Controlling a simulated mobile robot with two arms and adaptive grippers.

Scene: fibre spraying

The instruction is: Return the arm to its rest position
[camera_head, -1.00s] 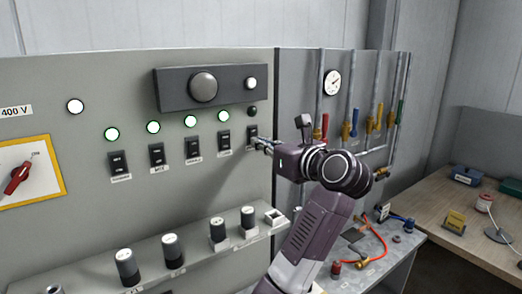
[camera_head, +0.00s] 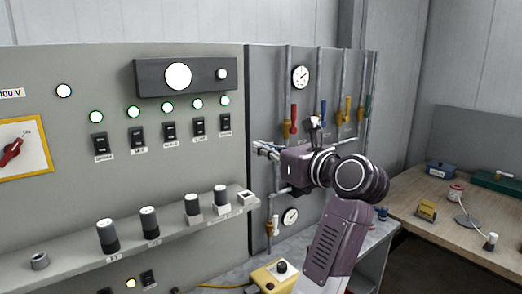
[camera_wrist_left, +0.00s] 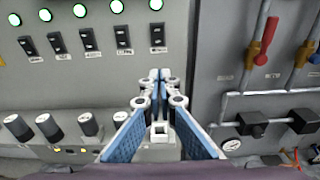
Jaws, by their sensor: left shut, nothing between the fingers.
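My left arm (camera_head: 335,220) reaches up from the bottom right in the head view. My left gripper (camera_head: 258,147) is shut and empty, near the right edge of the grey control panel (camera_head: 60,190), apart from the row of black switches. The rightmost switch (camera_head: 224,122) is just left of the fingertips. In the left wrist view the blue-padded fingers (camera_wrist_left: 160,76) meet at their tips, with the switch row (camera_wrist_left: 90,40) up and to the left. My right gripper is not in view.
Five green lamps and a large white lamp (camera_head: 178,76) are lit. A ledge with black knobs (camera_head: 149,222) juts out below the switches. Pipes with coloured valves (camera_head: 294,118) stand behind my arm. A wooden desk (camera_head: 440,195) is at right.

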